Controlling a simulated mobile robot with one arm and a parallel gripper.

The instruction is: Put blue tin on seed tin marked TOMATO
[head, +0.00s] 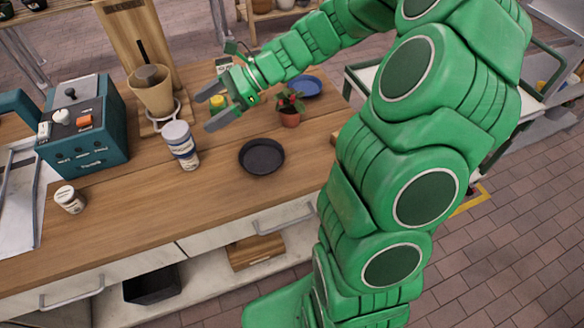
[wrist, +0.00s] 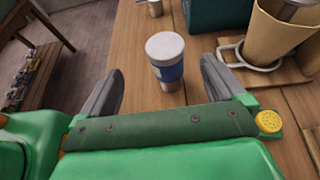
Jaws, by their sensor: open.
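My gripper (head: 215,106) is open and empty, above the counter to the right of and behind this tin. In the wrist view the blue-banded tin (wrist: 166,72) shows ahead, in line with the gap between the fingers (wrist: 160,70), apart from both. A small pale tin with a dark label (head: 69,200) stands at the counter's left; its lettering is too small to read. I cannot make out the word TOMATO on anything.
A teal machine (head: 82,130) and a wooden stand with a tan cone (head: 152,90) are behind the tins. A black dish (head: 262,157), a potted plant (head: 289,110) and a blue bowl (head: 305,87) are to the right. The counter's front left is clear.

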